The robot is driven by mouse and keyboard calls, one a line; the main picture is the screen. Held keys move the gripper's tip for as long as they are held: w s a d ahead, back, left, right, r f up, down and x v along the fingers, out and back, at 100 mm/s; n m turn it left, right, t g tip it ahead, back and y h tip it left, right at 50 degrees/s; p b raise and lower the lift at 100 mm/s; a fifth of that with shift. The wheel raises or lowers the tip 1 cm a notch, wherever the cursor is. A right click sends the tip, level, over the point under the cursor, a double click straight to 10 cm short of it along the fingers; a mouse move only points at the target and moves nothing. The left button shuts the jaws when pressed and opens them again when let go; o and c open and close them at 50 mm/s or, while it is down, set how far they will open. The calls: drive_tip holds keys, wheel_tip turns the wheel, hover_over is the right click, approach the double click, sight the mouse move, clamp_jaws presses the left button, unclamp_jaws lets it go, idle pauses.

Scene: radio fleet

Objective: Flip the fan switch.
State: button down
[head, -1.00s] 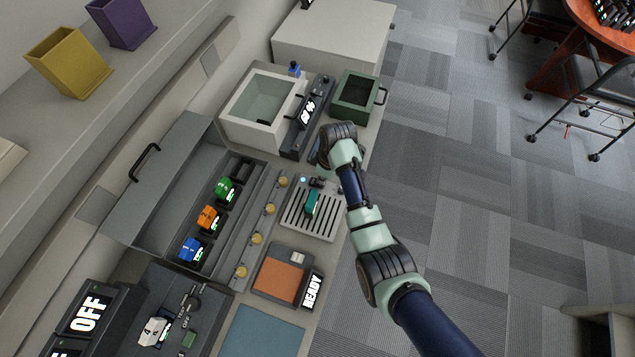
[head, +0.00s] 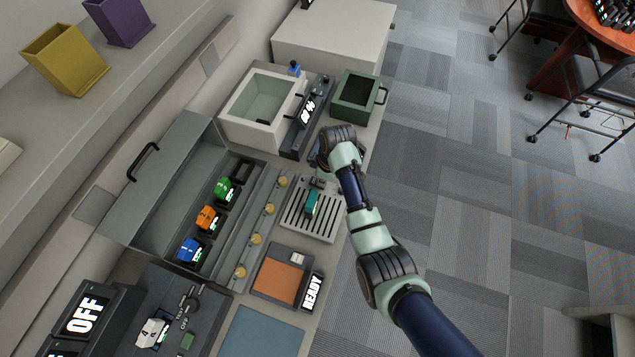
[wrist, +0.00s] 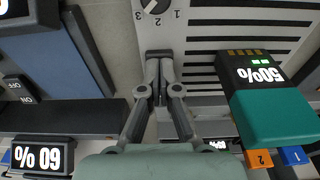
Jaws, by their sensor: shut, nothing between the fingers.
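The slatted grey panel (head: 296,222), which looks like the fan unit, lies on the bench below my wrist in the head view. In the wrist view its slats (wrist: 245,30) fill the top right, with a round dial (wrist: 155,5) marked 1, 2, 3 at the top edge. My gripper (wrist: 160,55) is shut and empty, with its tips by the panel's edge. A small dark part lies at the tips; I cannot tell if it is the fan switch or whether they touch. In the head view my wrist hides the fingers.
A teal device (wrist: 270,115) with a 50% display rests on the slats, right of my fingers. A dark unit with ON and OFF marks (wrist: 20,92) is at the left.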

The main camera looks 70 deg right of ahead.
wheel_tip(320, 180, up, 7)
drive_tip(key=p, duration=0.7)
idle(0.5)
